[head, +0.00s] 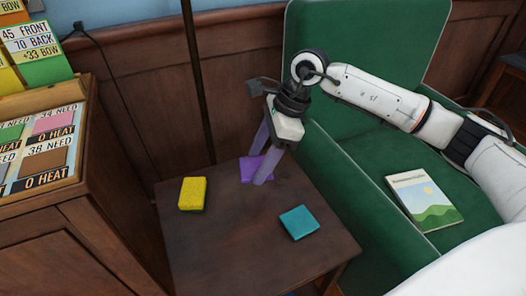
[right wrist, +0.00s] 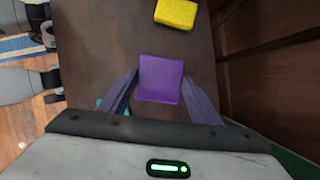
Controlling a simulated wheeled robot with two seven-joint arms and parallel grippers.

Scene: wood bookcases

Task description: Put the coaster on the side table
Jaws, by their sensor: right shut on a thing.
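A flat purple square (head: 247,170), which looks like the coaster, is at the back of the dark wood side table (head: 225,245). My right gripper (head: 257,167) points down and is shut on it, with a finger at either side. The right wrist view shows the purple square (right wrist: 160,78) between the fingertips. I cannot tell whether it touches the tabletop or is just above it. A teal square (head: 299,223) lies on the table's right part. My left gripper is not in view.
A yellow sponge-like block (head: 193,194) stands on the table's left side. A green armchair (head: 345,185) with a book (head: 424,200) on its seat is to the right. A wood cabinet with cards (head: 45,215) is at left. The table's front middle is clear.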

